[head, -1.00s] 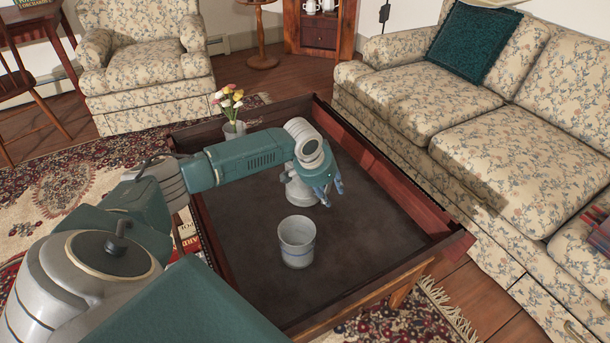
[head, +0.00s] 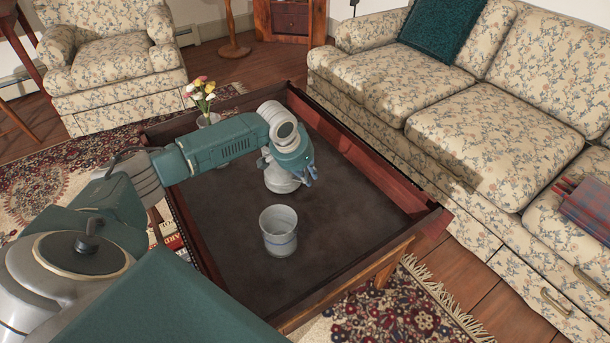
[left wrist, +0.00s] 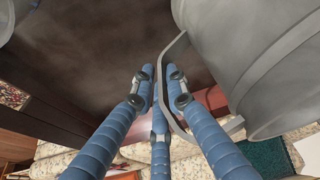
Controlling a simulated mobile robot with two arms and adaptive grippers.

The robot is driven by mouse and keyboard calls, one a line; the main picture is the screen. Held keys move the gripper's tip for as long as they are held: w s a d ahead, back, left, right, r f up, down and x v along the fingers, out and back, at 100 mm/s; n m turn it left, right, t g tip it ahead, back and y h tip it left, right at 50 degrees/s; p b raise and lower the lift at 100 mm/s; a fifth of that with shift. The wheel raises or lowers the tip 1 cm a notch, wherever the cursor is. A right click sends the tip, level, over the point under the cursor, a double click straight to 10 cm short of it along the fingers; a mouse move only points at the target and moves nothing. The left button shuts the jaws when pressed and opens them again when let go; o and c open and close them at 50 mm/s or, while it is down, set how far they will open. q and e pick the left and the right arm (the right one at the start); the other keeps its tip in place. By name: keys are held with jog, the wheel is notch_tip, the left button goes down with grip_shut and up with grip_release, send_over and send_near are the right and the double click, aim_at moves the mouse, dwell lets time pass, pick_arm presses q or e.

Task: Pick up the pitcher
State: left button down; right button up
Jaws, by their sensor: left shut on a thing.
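The pitcher (head: 281,183) is a pale grey-white vessel on the dark table top (head: 345,220). In the head view my left gripper (head: 306,177) covers much of it. In the left wrist view the grey pitcher body (left wrist: 245,50) fills the upper right, and its flat, strap-like handle runs down beside and between my fingers. My left gripper, with blue ribbed fingers (left wrist: 158,78), is shut on the handle. The pitcher appears upright; whether its base touches the table is hard to tell. My right gripper is in neither view.
A vase of flowers (head: 206,118) is at the table's far left corner. A raised red-brown rim surrounds the table. The sofa (head: 440,110) is to the right. The table's right side is clear.

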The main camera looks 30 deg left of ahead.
pick_arm(q)
jog(key=r, duration=0.3)
jog(key=r+p, duration=0.1)
jog(key=r, duration=0.1)
jog(key=shift+w+r, duration=0.1)
jog(key=shift+w, duration=0.15)
notch_tip(320, 180, up, 14)
jog(key=p, duration=0.3)
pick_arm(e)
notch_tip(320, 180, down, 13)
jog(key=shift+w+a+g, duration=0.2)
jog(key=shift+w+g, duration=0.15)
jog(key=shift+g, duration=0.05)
